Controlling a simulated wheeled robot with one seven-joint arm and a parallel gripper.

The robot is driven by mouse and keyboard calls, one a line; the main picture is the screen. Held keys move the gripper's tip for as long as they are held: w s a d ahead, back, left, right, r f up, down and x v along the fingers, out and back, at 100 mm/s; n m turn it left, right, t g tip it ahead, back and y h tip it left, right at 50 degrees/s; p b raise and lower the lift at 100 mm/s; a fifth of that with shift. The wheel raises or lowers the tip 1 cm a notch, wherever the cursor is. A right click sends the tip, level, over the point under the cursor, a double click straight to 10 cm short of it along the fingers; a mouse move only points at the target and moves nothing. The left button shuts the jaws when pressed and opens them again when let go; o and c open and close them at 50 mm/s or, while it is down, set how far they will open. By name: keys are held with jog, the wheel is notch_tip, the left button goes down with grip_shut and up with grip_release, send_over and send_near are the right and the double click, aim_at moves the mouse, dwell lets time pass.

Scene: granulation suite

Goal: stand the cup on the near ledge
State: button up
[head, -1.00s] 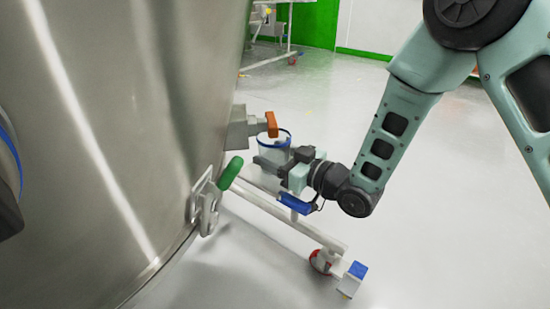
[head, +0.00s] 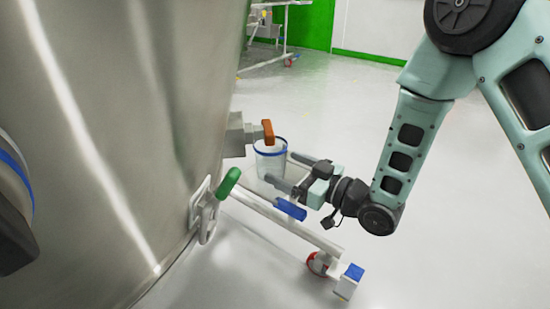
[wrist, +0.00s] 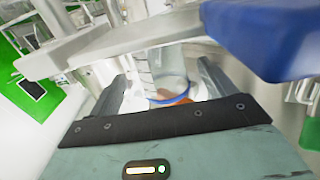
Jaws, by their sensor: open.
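The cup (head: 271,164) is clear with a blue band round its rim. It stands upright beside the tank, close by an orange-handled valve. My gripper (head: 287,170) is open, its two fingers pointing left toward the cup, with the fingertips close to its right side. In the wrist view the cup (wrist: 168,72) shows between and beyond the spread fingers (wrist: 165,92); whether they touch it I cannot tell. What the cup's base rests on is hard to make out, and I cannot tell which surface is the near ledge.
A big steel tank (head: 120,120) fills the left. The orange valve handle (head: 268,132) and a green handle (head: 229,183) stick out from it. A white wheeled frame (head: 290,222) with a blue lever (head: 290,208) runs below my gripper. Open floor (head: 440,250) lies to the right.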

jog(key=s+d+r+m+g+h, duration=0.1)
jog(key=s+d+r+g+h, duration=0.1)
jog(key=s, duration=0.7)
jog(key=s+d+r+m+g+h+p, duration=0.1)
jog(key=s+d+r+g+h, duration=0.1)
jog(key=s+d+g+h, duration=0.2)
jog(key=s+d+r+g+h, duration=0.2)
jog(key=s+g+h, duration=0.3)
jog(key=s, duration=0.9)
jog(key=d+h, duration=0.1)
jog(key=h, duration=0.1)
jog(key=shift+s+d+r+m+h, duration=0.3)
jog(key=shift+s+d+r+m, duration=0.05)
jog(key=shift+r+m, duration=0.05)
